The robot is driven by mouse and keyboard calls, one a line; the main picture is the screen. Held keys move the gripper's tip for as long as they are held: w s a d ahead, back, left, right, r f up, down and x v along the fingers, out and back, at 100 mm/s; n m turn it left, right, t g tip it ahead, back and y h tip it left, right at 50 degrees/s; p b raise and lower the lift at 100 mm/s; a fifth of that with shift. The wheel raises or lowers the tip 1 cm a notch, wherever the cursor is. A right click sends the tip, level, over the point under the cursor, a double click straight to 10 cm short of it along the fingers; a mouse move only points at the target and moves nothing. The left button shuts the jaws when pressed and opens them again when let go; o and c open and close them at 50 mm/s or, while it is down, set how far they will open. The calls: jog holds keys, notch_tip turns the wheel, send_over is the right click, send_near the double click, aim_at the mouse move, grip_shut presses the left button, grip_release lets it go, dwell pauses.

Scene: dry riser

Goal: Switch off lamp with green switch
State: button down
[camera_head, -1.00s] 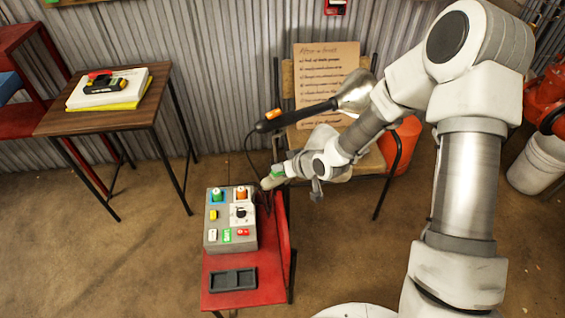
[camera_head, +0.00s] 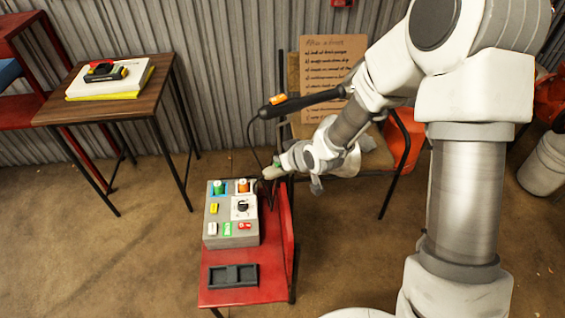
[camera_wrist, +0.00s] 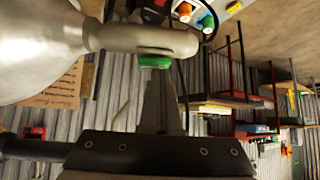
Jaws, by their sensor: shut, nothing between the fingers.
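The lamp with the green switch shows large in the wrist view, with a pale shade (camera_wrist: 40,45) at the left and a beige handle (camera_wrist: 150,38). Its green switch (camera_wrist: 155,62) is on the handle's side facing my fingers. My gripper (camera_wrist: 160,76) is shut and empty, its fingertips right at the green switch; I cannot tell whether they touch. In the head view, the beige handle end (camera_head: 271,173) shows above the red table's back edge, and my wrist hides much of the lamp. A second lamp with a black handle (camera_head: 300,103) and orange switch (camera_head: 277,99) hangs higher up.
A grey control box (camera_head: 231,240) with coloured buttons and a black tray (camera_head: 233,276) are on the red table (camera_head: 215,297). A chair (camera_head: 400,150) with a written board (camera_head: 325,60) stands behind. A wooden table (camera_head: 75,110) is at left. Floor between is clear.

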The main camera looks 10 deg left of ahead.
jog(key=shift+s+d+f, duration=0.2)
jog(key=shift+d+f, duration=0.05)
jog(key=shift+f, duration=0.2)
jog(key=shift+w+d, duration=0.45)
jog(key=shift+d, duration=0.25)
jog(key=shift+p, duration=0.3)
jog(key=r+p, duration=0.2)
jog(key=r, duration=0.2)
jog(key=shift+w+a+r+p, duration=0.25)
jog(key=shift+w+r+p, duration=0.05)
jog(key=shift+p, duration=0.1)
jog(key=p+v, duration=0.3)
jog(key=v, duration=0.7)
jog(key=shift+r, duration=0.25)
jog(key=shift+w+d+r, duration=0.1)
jog(key=shift+w, duration=0.05)
